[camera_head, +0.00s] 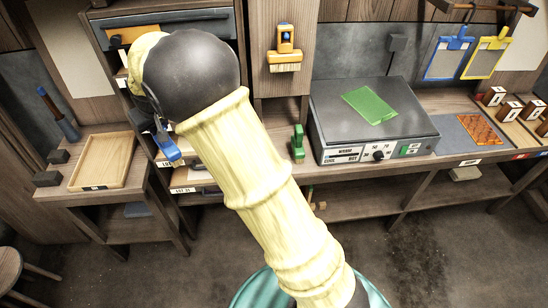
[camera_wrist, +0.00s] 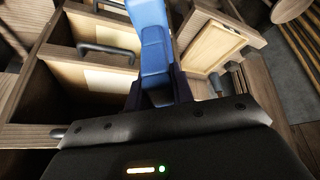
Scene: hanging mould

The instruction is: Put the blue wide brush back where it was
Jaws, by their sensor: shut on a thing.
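The blue wide brush (camera_head: 172,151) is in my gripper (camera_head: 159,126), in front of the drawer cabinet at the left of the head view. The brush hangs below the gripper there, clear of the floor. In the wrist view the blue brush (camera_wrist: 153,50) fills the space between the two dark fingers of my gripper (camera_wrist: 157,88), which are shut on it. Its far end runs out of the top of that view. My own arm hides part of the cabinet in the head view.
An orange brush (camera_head: 284,48) hangs on a wooden post. A green brush (camera_head: 298,143) stands beside the grey scale-like box (camera_head: 330,112). A shallow wooden tray (camera_head: 101,163) lies on the left table. In the wrist view, a drawer handle (camera_wrist: 108,49) is close to the left of the gripper.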

